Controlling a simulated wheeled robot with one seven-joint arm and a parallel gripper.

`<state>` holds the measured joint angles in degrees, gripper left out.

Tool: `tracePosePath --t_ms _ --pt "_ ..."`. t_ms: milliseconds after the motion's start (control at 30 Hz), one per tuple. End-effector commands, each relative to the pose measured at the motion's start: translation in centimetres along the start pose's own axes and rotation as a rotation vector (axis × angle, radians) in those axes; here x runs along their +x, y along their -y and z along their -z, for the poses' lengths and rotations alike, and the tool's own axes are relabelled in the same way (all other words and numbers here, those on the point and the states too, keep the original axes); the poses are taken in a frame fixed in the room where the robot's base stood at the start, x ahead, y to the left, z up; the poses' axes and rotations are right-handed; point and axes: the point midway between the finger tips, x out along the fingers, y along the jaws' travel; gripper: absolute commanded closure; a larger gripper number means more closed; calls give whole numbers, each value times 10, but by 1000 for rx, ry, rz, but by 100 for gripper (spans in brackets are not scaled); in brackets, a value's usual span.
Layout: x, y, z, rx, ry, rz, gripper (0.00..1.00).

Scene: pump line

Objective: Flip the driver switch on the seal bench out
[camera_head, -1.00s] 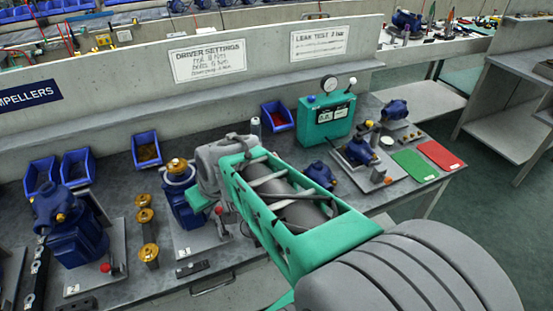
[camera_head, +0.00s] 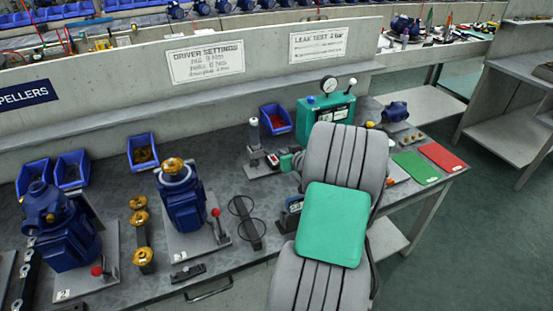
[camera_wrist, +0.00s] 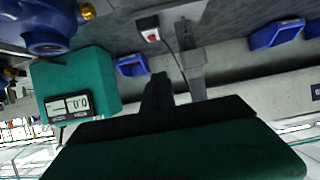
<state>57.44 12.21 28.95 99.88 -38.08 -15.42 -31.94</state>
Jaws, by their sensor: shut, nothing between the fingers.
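The switch box (camera_wrist: 151,33), with a white face and a red rocker, lies on the bench in the wrist view. A cable runs from it toward a grey driver stand (camera_wrist: 192,68). In the head view, the driver stand (camera_head: 254,140) is upright at the back, left of my arm; a small red spot beside it may be the switch. My gripper (camera_wrist: 159,77) is shut and empty. Its dark fingertips appear just below the switch box in the wrist view, apart from it in the picture. Which way the rocker is set is too small to tell. My arm hides bench right of the stand.
The teal leak tester (camera_head: 325,108) stands close behind my arm. A blue bin (camera_head: 277,119) sits behind the stand. A blue pump (camera_head: 181,197) with a red-knobbed lever and a ringed holder (camera_head: 246,220) are to the left. Green (camera_head: 416,167) and red mats lie right.

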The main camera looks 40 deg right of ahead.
Motion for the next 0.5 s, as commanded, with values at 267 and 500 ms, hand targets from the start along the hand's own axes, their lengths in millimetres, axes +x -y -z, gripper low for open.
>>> tracePosePath --t_ms 267,500 --pt "62 2 -1 0 2 4 100" --pt "86 1 -26 1 3 1 100"
